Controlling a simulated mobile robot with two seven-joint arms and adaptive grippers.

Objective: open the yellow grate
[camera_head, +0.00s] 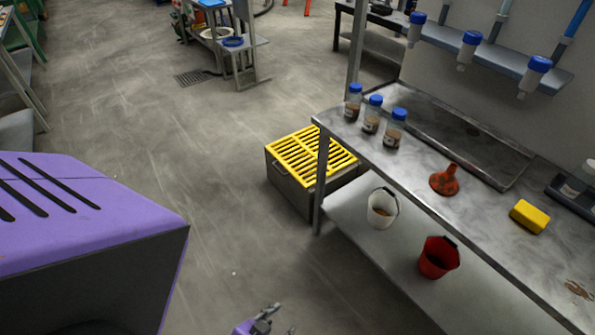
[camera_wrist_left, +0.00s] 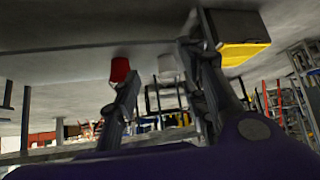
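The yellow grate (camera_head: 312,154) is a slatted cover lying flat on top of a low grey metal box (camera_head: 290,187) on the floor, and looks closed. It also shows in the left wrist view (camera_wrist_left: 243,53), where the picture is upside down, beyond the right-hand finger. My left gripper (camera_head: 274,322) is at the bottom edge of the head view, well short of the box and apart from it. In the left wrist view the gripper (camera_wrist_left: 160,65) has its two fingers spread wide with nothing between them. My right gripper is not in view.
A steel table (camera_head: 420,180) stands right of the box, its leg and lower shelf close beside it. The shelf holds a white bucket (camera_head: 382,208) and a red bucket (camera_head: 438,257). Bottles and an orange funnel (camera_head: 444,181) stand on top. Floor left of the box is clear.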

